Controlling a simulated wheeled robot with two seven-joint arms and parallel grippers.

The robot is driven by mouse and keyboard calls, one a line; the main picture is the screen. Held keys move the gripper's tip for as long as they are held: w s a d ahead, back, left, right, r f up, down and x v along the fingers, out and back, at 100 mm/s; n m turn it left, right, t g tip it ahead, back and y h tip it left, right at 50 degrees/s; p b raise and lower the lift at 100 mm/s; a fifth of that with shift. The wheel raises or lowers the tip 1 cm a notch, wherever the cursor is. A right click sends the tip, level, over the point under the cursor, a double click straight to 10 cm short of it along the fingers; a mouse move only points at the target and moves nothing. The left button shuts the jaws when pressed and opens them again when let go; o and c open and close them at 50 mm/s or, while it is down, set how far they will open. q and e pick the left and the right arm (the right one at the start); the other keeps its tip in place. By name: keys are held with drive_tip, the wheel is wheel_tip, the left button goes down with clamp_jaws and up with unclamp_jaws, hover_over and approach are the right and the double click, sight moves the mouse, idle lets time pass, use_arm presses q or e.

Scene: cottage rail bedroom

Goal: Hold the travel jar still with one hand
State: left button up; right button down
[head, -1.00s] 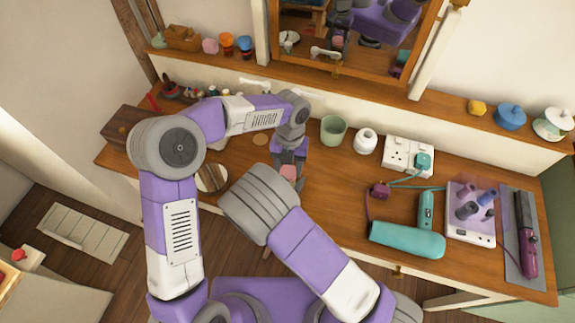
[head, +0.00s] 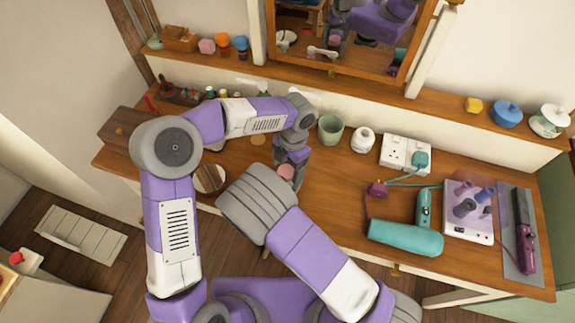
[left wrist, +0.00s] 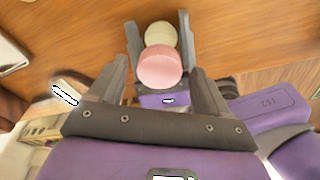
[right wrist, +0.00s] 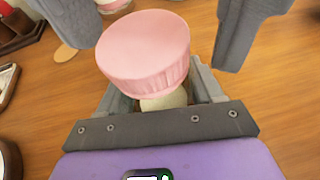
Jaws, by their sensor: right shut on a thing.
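The travel jar has a pink ribbed lid (right wrist: 145,55) and a cream body (right wrist: 165,100), seen in the right wrist view. My right gripper (right wrist: 160,97) is shut on the cream body, below the lid. The lid also shows in the left wrist view (left wrist: 160,69), and its pink top is small in the head view (head: 286,172). My left gripper (left wrist: 160,45) is open, its fingers on either side of the lid with a gap visible. It also shows in the head view (head: 291,162). My right forearm hides the right gripper in the head view.
A round mirror (head: 210,178) lies left of the jar. A green cup (head: 331,128) and a white pot (head: 363,140) stand behind, near a socket block (head: 405,152). A teal hair dryer (head: 405,238) lies to the right. Bare wood (head: 335,180) lies between.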

use_arm(q)
drive_tip(key=shift+r, duration=0.1)
drive_tip(key=shift+r, duration=2.15)
drive_tip(key=shift+c, duration=0.4)
